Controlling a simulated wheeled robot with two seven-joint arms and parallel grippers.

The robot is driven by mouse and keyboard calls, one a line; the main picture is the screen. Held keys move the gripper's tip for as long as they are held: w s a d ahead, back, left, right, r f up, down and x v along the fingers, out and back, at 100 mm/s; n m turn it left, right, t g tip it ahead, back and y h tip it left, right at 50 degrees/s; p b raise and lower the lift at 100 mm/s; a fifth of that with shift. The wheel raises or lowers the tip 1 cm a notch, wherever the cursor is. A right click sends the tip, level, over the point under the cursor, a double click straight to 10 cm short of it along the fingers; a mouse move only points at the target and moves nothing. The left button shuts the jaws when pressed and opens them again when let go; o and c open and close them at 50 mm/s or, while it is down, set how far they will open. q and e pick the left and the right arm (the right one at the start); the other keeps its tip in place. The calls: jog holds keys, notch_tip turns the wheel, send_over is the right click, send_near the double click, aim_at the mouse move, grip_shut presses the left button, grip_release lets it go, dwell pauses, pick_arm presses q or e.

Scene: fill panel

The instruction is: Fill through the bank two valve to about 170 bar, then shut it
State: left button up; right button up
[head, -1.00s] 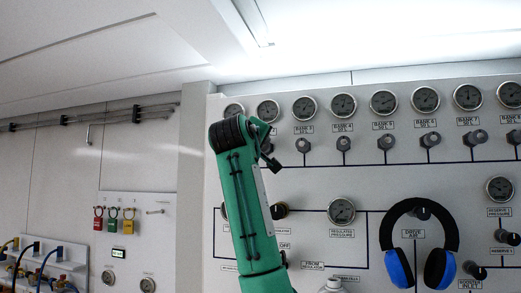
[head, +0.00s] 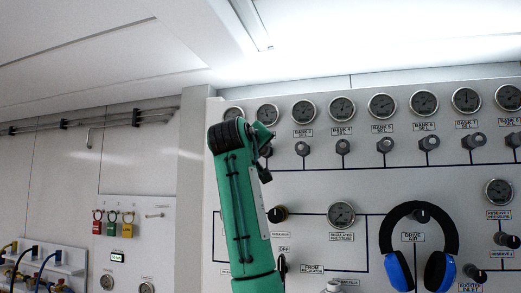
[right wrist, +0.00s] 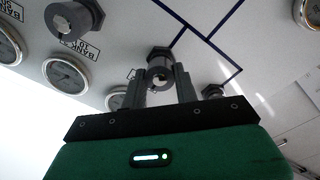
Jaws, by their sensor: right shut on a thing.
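My right gripper (right wrist: 160,85) is shut on the dark knob of the bank two valve (right wrist: 158,62) in the right wrist view. In the head view my green right arm rises to the panel, with the gripper (head: 264,140) at the bank two valve knob (head: 266,150), which it partly covers. The bank two gauge (head: 268,114) is just above; its needle is too small to read. It also shows in the right wrist view (right wrist: 117,98), partly hidden behind the gripper. My left gripper is not in view.
The bank three valve (head: 303,148) and gauge (head: 304,110) are just right, with more bank gauges and valves along the row. Black and blue headphones (head: 447,268) hang on the panel lower right. Red, green and yellow padlocks (head: 112,229) hang on the left wall.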

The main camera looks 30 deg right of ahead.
jog(key=o, duration=1)
jog(key=shift+f, duration=0.1)
jog(key=shift+b+v, duration=3.1)
jog(key=shift+v, duration=3.8)
